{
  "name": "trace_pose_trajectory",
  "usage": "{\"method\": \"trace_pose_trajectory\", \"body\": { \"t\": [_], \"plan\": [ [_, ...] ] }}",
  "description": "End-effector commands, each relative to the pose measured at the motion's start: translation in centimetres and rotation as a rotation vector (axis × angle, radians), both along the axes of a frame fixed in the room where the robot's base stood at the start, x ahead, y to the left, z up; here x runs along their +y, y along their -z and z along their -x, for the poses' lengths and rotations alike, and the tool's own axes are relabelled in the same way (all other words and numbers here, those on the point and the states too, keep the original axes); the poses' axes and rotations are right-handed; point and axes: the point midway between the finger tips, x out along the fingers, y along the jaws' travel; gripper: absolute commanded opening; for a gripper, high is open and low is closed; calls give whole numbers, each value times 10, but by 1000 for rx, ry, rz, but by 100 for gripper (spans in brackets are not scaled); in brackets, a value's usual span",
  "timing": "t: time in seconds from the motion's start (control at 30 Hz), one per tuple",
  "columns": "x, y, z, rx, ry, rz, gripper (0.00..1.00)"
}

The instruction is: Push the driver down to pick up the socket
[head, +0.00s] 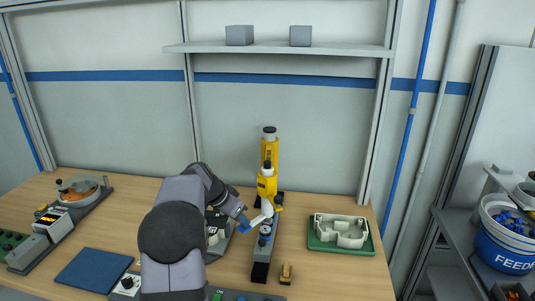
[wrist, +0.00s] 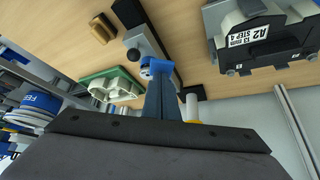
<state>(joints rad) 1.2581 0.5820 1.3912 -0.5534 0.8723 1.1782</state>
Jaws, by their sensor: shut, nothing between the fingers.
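The driver (head: 267,185) is a yellow and black tool held upright on a stand with a dark base rail (head: 261,270). Its pale lower end and a bit of yellow show beside my fingers in the wrist view (wrist: 192,107). A small dark round piece (head: 265,231), which may be the socket, stands on the rail below the driver; its fine shape is too small to tell. My gripper (head: 246,222) has blue fingers, shut and empty, just left of the driver's lower end. In the wrist view the gripper (wrist: 157,70) overlaps the rail's grey plate (wrist: 145,42); contact cannot be told.
A green tray (head: 340,248) with a pale housing lies to the right. A small tan block (head: 286,273) sits beside the rail. A blue mat (head: 92,270) lies at left.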

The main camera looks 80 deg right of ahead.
Motion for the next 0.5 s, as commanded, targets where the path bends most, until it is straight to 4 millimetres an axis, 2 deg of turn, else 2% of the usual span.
{"method": "trace_pose_trajectory", "body": {
  "t": [0.03,0.17,0.5],
  "plan": [
    [4,8,1,1,5,-20,0],
    [4,5,1,1,5,-19,0],
    [3,-19,1,1,3,-12,0]
  ]
}}
